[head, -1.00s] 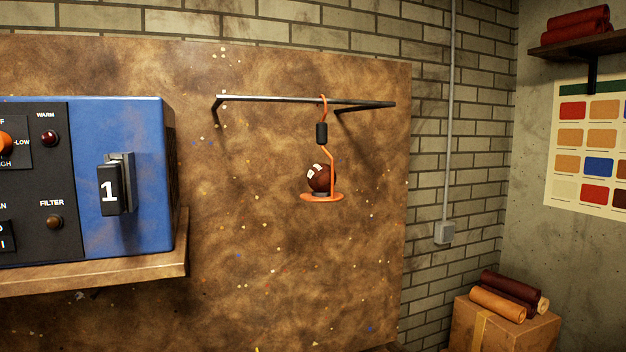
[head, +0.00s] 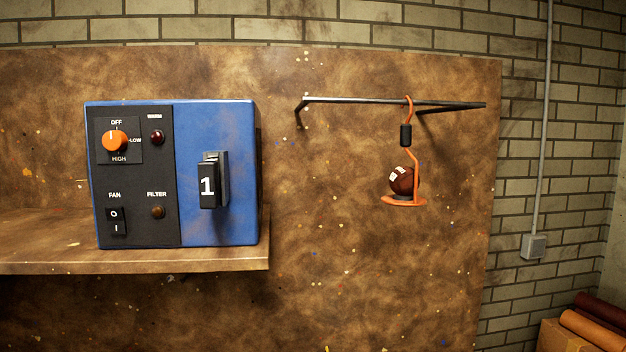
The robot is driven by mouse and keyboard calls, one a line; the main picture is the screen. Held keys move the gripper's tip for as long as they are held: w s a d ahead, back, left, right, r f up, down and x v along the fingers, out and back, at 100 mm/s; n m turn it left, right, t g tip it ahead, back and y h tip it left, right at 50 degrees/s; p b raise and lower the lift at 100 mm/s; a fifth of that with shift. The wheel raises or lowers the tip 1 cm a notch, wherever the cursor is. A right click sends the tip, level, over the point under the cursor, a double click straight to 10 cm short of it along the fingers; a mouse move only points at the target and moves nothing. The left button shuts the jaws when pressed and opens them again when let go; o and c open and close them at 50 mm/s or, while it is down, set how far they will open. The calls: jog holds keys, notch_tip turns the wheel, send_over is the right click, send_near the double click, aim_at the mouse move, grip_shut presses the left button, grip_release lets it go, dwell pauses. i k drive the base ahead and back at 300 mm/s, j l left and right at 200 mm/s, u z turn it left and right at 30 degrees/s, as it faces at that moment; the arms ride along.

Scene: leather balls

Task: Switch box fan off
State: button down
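A blue box (head: 218,125) with a black control panel (head: 168,185) stands on a shelf in the head view, left of centre. The fan rocker switch (head: 116,221) is at the panel's lower left, under the word FAN and marked O at the top and I at the bottom. Which side is pressed in is too small to tell. An orange knob (head: 115,140) sits above it, with OFF, LOW and HIGH around it. A black handle (head: 213,181) marked 1 is on the blue front. My gripper is not in view.
The brown shelf (head: 200,262) juts from a speckled brown board (head: 340,250). To the right, a black rail (head: 360,100) carries an orange hanger (head: 418,165) with a dark red ball (head: 402,181). Leather rolls (head: 590,328) lie at the lower right.

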aim_at(116, 224)
jog(key=u, duration=1.4)
